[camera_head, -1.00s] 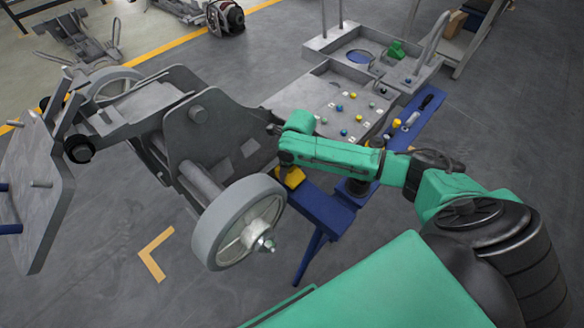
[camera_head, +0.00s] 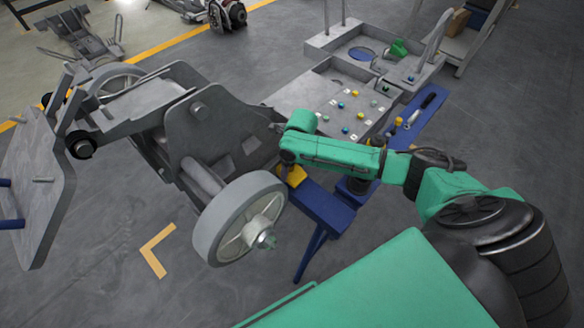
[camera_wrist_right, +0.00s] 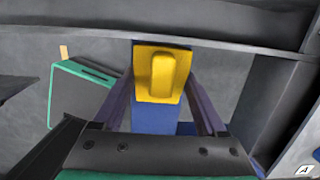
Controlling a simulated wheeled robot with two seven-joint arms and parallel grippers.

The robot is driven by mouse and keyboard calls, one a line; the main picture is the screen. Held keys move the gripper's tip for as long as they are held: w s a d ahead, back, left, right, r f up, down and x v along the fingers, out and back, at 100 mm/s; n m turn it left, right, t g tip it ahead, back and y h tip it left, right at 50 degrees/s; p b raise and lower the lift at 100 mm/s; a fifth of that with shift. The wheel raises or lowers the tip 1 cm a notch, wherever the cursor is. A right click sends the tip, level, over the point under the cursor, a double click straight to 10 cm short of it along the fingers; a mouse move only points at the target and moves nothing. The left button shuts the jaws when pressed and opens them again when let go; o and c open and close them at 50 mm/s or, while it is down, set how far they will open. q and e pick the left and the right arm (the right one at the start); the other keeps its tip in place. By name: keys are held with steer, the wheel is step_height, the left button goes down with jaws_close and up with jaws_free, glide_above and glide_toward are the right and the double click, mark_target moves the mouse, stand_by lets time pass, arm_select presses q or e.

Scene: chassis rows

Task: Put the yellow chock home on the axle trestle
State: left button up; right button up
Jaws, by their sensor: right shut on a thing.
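The yellow chock (camera_head: 295,175) shows below the end of my right arm, beside the grey wheel. In the right wrist view the chock (camera_wrist_right: 162,72) is a yellow block with a raised rounded middle, between the two dark fingers of my right gripper (camera_wrist_right: 162,88). The right gripper is shut on it. The blue trestle (camera_head: 322,207) lies just under and beside the chock, and its blue top shows below the chock in the wrist view (camera_wrist_right: 155,120). I cannot tell whether the chock touches the trestle. My left gripper is not in view.
The grey chassis (camera_head: 205,125) with its wheel (camera_head: 240,215) stands close on the left of my gripper. A grey tray (camera_head: 335,100) with coloured pegs lies behind my arm. Tools lie on the trestle's far end. The floor at the front left is clear.

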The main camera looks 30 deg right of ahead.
steer(key=shift+f+b, duration=0.35)
steer(key=shift+f, duration=0.4)
steer(key=shift+f, duration=0.2)
stand_by(0.4)
steer(key=o, duration=1.5)
steer(key=r, duration=0.4)
steer(key=s+r+p, duration=0.1)
steer(key=r, duration=0.4)
steer(key=s+r, duration=0.1)
steer(key=r, duration=0.4)
steer(key=shift+d+r, duration=0.15)
steer(key=shift+d, duration=0.2)
